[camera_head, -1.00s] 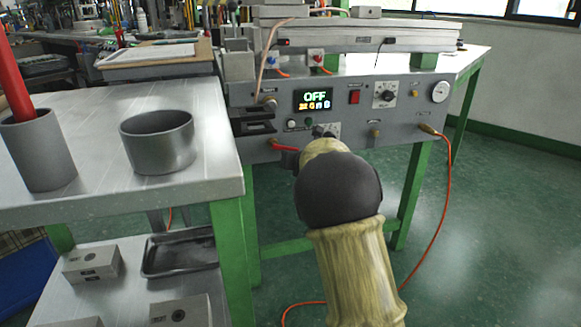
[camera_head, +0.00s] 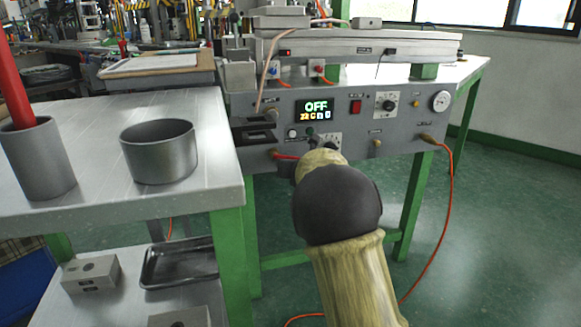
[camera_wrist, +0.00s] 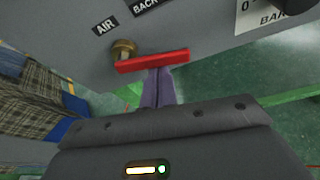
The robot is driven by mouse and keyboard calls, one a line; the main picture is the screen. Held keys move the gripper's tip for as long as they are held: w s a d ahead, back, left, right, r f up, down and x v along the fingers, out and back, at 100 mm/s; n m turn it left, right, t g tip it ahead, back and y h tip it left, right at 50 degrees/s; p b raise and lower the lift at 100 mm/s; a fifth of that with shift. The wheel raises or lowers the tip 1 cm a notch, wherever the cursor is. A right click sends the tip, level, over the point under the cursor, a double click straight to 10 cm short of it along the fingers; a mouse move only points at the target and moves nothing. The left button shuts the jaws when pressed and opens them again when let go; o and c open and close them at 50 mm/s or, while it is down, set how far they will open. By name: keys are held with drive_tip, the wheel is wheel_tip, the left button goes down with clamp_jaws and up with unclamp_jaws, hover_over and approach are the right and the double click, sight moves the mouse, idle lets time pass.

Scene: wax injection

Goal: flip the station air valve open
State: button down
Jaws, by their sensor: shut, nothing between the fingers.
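The station air valve has a brass body (camera_wrist: 124,48) and a red lever (camera_wrist: 152,61), just below the "AIR" label (camera_wrist: 105,26) in the wrist view. The lever points sideways to the right from the brass body. In the head view the red lever (camera_head: 286,156) shows low on the left of the panel front, lying nearly level, its right end against my arm's outline. My gripper (camera_wrist: 159,72) is shut and empty. Its purple fingertips are at the lever's lower edge, near the lever's middle. I cannot tell whether they touch. My arm hides the fingers in the head view.
The grey panel (camera_head: 233,105) carries an "OFF" display (camera_head: 315,108), a red switch (camera_head: 355,107), knobs and a gauge (camera_head: 440,101). An orange hose (camera_head: 449,195) hangs at right. A table (camera_head: 90,207) with a grey cup (camera_head: 40,160) and bowl (camera_head: 158,152) stands at left.

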wheel_tip(320, 180, down, 4)
drive_tip(key=a+b, duration=0.1)
drive_tip(key=b, duration=0.4)
drive_tip(key=p+v, duration=0.3)
drive_tip(key=v, duration=0.7)
drive_tip(key=shift+d+r, duration=0.1)
